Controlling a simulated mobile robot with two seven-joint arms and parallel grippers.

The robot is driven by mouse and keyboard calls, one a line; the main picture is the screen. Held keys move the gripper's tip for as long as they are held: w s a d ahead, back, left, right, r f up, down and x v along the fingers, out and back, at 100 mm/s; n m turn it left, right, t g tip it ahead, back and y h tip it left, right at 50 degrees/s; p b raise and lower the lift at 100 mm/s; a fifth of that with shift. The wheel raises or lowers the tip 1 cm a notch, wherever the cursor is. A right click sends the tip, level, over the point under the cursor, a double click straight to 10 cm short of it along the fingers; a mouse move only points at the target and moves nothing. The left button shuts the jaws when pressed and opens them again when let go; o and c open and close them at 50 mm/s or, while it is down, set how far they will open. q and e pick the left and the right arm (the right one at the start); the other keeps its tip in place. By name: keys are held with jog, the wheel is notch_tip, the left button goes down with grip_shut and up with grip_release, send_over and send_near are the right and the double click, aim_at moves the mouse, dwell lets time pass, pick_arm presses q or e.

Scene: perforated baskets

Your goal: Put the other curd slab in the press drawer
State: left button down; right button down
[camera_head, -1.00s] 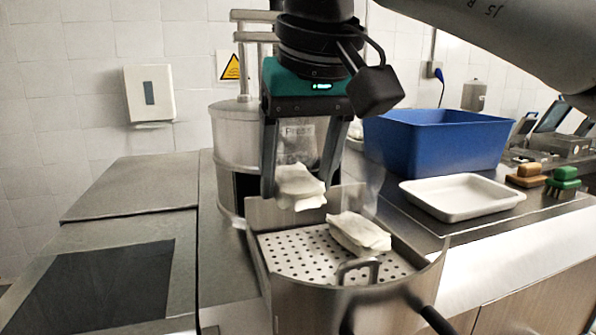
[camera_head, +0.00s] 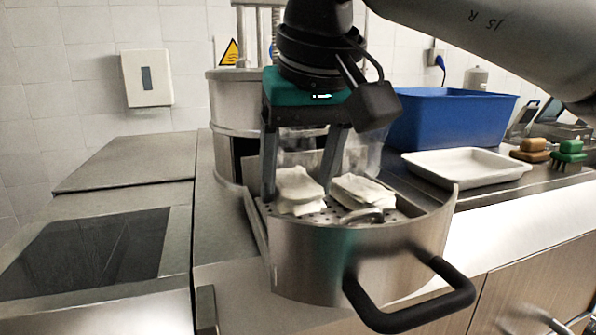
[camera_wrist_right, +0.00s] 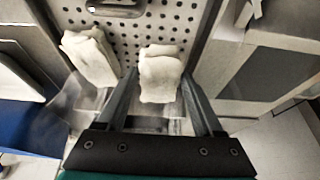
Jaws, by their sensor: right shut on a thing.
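My right gripper (camera_head: 300,192) is shut on a white curd slab (camera_head: 298,190) and holds it low inside the open press drawer (camera_head: 350,265). Another white curd slab (camera_head: 362,191) lies to its right on the drawer's perforated floor. In the right wrist view the held slab (camera_wrist_right: 160,74) sits between the fingers (camera_wrist_right: 160,85), over the holes, and the other slab (camera_wrist_right: 89,56) lies to its left, apart from it. Whether the held slab touches the floor, I cannot tell. My left gripper is not in view.
A steel press drum (camera_head: 233,105) stands behind the drawer. A black drawer handle (camera_head: 412,300) sticks out in front. A white tray (camera_head: 466,167), a blue tub (camera_head: 450,128) and brushes (camera_head: 568,152) are at right. The left counter is clear.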

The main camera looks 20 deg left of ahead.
dwell(0.3)
grip_release()
jog(key=shift+r, duration=0.1)
notch_tip(320, 180, up, 8)
jog(key=p, duration=0.8)
dwell(0.5)
